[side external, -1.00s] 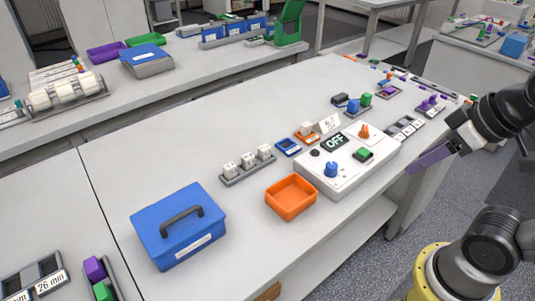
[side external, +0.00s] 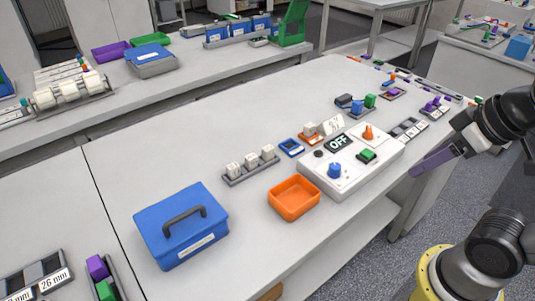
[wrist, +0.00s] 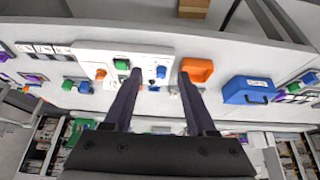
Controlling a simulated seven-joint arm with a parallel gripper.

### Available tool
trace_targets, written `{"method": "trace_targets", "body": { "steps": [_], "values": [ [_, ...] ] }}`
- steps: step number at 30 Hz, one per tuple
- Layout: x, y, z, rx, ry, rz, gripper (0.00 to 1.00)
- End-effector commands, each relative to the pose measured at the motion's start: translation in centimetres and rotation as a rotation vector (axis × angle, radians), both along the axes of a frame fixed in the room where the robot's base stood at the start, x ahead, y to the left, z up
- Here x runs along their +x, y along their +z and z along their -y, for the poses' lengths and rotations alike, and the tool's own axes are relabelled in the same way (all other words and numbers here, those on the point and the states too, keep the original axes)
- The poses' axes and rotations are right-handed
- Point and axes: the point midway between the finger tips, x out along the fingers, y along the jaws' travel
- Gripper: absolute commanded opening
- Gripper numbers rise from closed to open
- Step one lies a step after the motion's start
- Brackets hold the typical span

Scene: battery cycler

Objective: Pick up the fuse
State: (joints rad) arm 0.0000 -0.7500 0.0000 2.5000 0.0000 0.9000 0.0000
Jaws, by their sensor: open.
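No part in view is labelled as the fuse, and I cannot tell for certain which one it is. Small white blocks (side external: 251,163) stand upright in a grey rack on the bench. Another small pale block (side external: 309,128) sits on an orange base behind the white cycler box (side external: 350,165), which has an OFF display. My gripper (side external: 412,173) is at the right, beyond the cycler box, apart from everything on the bench. In the wrist view my gripper (wrist: 158,85) has its two dark purple fingers spread, with nothing between them.
An orange tray (side external: 294,198) and a blue toolbox (side external: 181,225) stand near the front edge. A small blue-framed part (side external: 291,148) lies between rack and cycler. Coloured parts (side external: 362,102) line the bench's far right. The bench middle behind the rack is clear.

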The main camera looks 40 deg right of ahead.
Motion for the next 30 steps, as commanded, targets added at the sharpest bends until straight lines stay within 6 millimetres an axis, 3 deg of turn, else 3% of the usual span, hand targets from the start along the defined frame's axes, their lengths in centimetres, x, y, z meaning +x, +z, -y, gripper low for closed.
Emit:
{"method": "trace_targets", "body": {
  "steps": [9,14,17,23,30],
  "values": [
    [0.0,0.0,0.0,-0.003,0.005,0.000,0.62],
    [-0.4,-0.1,0.0,-0.051,0.097,-0.020,0.62],
    [-0.1,1.5,0.0,-0.114,0.215,-0.009,0.62],
    [3.4,6.9,-0.1,-0.259,0.503,-0.019,0.62],
    [11.0,11.9,-0.9,-0.396,0.868,-0.088,0.62]
  ]
}}
